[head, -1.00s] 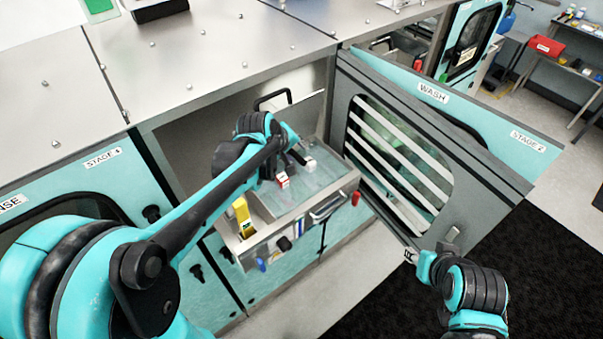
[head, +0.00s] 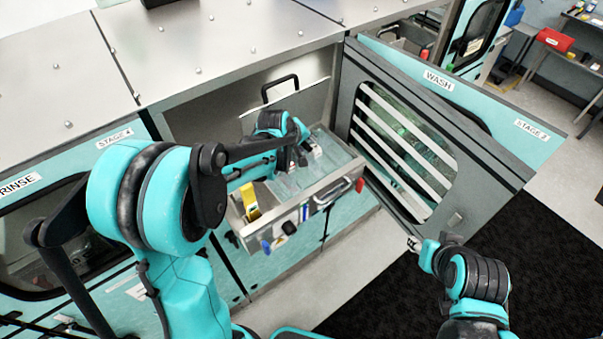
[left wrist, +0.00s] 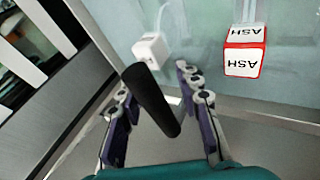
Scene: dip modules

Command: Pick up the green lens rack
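I cannot make out a green lens rack clearly in either view. My left gripper (head: 302,157) is over the open tank drawer (head: 338,188) in the head view. In the left wrist view its fingers (left wrist: 160,118) are apart, with a black bar-like handle (left wrist: 152,100) between them. The bar is nearer the right finger, and I cannot tell whether they touch.
A white block (left wrist: 150,50) and a red-edged white WASH block (left wrist: 245,50) are near the left gripper. A yellow item (head: 250,201) stands at the drawer's left end. The open slatted WASH door (head: 462,215) stands to the right. Dark floor matting (head: 535,245) lies beyond it.

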